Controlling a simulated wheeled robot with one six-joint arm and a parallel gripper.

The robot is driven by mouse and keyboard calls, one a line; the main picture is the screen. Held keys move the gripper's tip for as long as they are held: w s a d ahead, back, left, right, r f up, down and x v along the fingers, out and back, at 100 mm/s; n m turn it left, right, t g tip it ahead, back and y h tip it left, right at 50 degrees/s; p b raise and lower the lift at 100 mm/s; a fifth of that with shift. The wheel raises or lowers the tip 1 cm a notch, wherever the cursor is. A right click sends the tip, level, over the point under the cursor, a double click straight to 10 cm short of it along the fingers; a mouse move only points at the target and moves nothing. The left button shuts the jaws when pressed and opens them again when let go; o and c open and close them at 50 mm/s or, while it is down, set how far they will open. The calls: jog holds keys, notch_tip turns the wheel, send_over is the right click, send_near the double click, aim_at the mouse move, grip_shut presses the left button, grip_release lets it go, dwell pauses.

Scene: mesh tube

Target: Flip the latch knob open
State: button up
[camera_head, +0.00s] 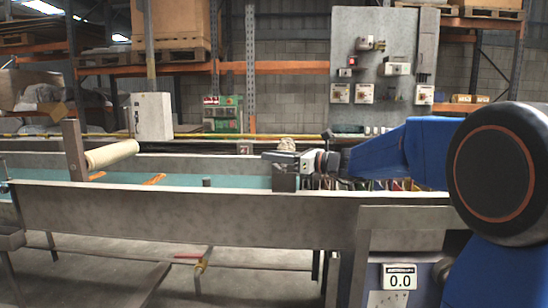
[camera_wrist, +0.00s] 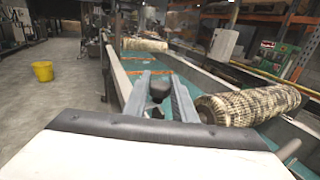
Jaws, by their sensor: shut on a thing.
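In the wrist view, a black rounded knob (camera_wrist: 160,89), which looks like the latch knob, sits between the two grey fingers of my gripper (camera_wrist: 162,80). The fingers are closed against its sides, and its lower part is hard to make out. In the head view, my gripper (camera_head: 284,168) reaches left from my blue arm, over the conveyor trough (camera_head: 180,212) and just behind its near wall. From that side the knob in the fingers cannot be made out.
A mesh-patterned tube (camera_wrist: 250,104) lies close to the right of my fingers. Orange strips (camera_head: 153,179) lie on the green belt. A small dark post (camera_head: 207,182) stands left of my gripper. A roller (camera_head: 111,155) is farther left. A yellow bucket (camera_wrist: 42,71) stands on the floor.

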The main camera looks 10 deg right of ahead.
jog(key=shift+m+t+h, duration=1.8)
jog(key=shift+m+h, duration=0.1)
jog(key=shift+h, duration=0.8)
jog(key=o, duration=1)
jog(key=shift+o, duration=0.2)
jog(key=shift+s, duration=0.1)
jog(key=v, duration=1.7)
jog(key=shift+f, duration=0.35)
jog(key=shift+s+d, duration=0.1)
jog(key=shift+s, duration=0.05)
